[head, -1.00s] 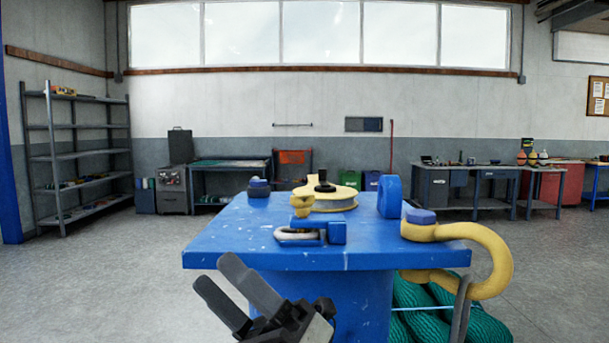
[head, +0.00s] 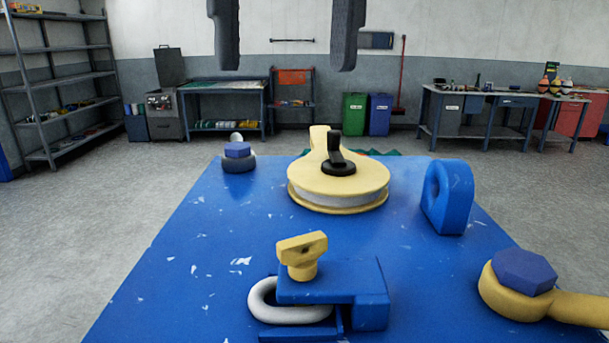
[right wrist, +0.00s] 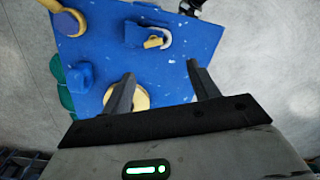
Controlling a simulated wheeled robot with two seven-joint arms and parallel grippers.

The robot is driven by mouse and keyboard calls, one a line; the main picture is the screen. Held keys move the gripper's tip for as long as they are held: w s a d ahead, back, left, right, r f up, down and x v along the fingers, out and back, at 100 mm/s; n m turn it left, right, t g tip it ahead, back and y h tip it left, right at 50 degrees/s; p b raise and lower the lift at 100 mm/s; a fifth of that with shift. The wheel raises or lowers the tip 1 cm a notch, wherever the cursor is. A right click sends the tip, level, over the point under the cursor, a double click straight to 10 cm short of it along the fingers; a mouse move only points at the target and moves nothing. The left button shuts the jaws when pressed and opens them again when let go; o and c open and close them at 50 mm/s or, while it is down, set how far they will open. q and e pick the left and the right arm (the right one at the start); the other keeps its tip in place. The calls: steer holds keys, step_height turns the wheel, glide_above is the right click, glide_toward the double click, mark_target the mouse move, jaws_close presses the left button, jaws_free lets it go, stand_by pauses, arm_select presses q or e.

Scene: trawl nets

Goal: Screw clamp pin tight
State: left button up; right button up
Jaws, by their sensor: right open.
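The yellow clamp pin (head: 302,254) has a flat winged head and stands upright in the blue clamp (head: 350,290) on the blue table. A pale metal link (head: 262,302) sits in the clamp's jaw. The wrist view also shows the pin (right wrist: 153,42) and clamp (right wrist: 134,35); the pin's lower shaft is hidden. My right gripper (head: 287,66) is open and empty, its two dark fingers hanging at the top of the head view, apart from the pin. The wrist view shows its fingers (right wrist: 161,71) spread above the table. My left gripper is not in view.
On the blue table (head: 190,270) stand a yellow pulley (head: 345,178) with a black knob, an upright blue eye lug (head: 448,198), a blue-headed bolt (head: 238,156), and a yellow shackle (head: 515,290) at the right. The table's left side is clear.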

steer(key=r, duration=0.1)
steer(key=b, duration=0.2)
glide_above(304, 241)
step_height(304, 241, down, 8)
steer(key=shift+f, duration=0.2)
step_height(304, 241, down, 6)
steer(key=shift+f+b, duration=0.2)
steer(key=shift+b, duration=0.7)
steer(key=shift+f, duration=0.45)
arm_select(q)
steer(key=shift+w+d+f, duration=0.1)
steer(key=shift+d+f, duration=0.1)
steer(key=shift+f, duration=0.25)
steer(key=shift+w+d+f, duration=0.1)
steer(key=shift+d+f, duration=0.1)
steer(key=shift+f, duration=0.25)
arm_select(e)
steer(key=c, duration=1)
